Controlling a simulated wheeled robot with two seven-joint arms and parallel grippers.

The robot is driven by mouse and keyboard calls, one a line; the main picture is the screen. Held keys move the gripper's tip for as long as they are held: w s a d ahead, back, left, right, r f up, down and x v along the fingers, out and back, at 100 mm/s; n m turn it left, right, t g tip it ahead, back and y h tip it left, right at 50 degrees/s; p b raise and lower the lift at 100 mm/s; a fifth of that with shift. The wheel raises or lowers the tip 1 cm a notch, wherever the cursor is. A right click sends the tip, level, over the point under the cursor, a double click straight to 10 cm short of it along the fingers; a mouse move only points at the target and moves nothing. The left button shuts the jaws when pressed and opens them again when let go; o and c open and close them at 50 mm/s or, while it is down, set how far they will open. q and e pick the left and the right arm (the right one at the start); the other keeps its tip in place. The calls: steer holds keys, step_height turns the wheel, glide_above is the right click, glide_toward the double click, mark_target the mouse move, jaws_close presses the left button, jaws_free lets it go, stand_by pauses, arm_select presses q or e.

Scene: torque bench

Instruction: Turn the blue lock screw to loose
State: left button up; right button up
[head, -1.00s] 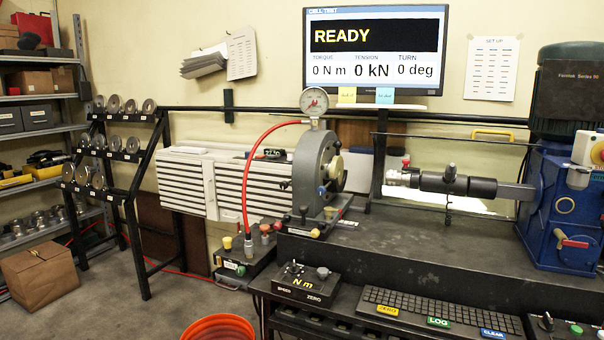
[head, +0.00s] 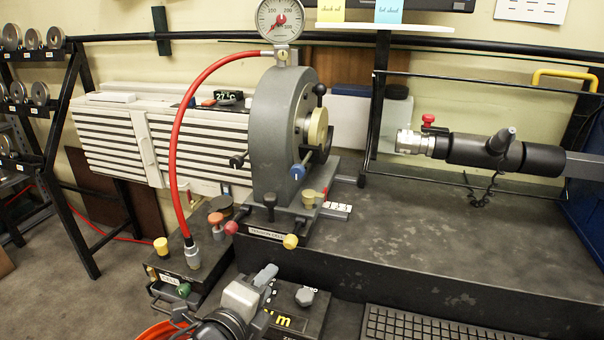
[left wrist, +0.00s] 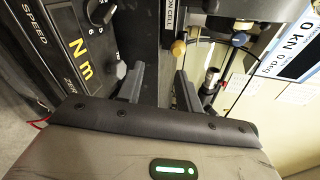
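The blue lock screw (head: 298,171) is a small blue-ended knob on the front of the grey round tension unit (head: 277,120), right of its middle. A blue knob, likely the same one, shows small in the left wrist view (left wrist: 239,39). My left gripper (head: 268,274) is low in the head view, above the N m box, below and apart from the blue screw. In the left wrist view the left gripper's two fingers (left wrist: 158,85) stand apart with nothing between them. My right gripper is not in view.
Yellow (head: 290,241), red (head: 232,228) and black (head: 270,200) knobs crowd the unit's base. A red hose (head: 178,140) arcs on its left. The N m box (head: 300,310) and keyboard (head: 420,325) lie in front. The bench top (head: 440,230) to the right is clear.

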mark_target(296, 173)
arm_select(q)
steer(key=w+d+r+m+t, duration=0.1)
steer(key=w+r+m+t, duration=0.35)
steer(key=r+m, duration=0.9)
steer(key=shift+g+h, duration=0.3)
steer(key=shift+g, duration=0.45)
steer(key=x, duration=1.1)
steer(key=f+p+x, duration=0.1)
steer(key=x, duration=0.4)
steer(key=shift+w, duration=0.25)
steer(key=c, duration=0.7)
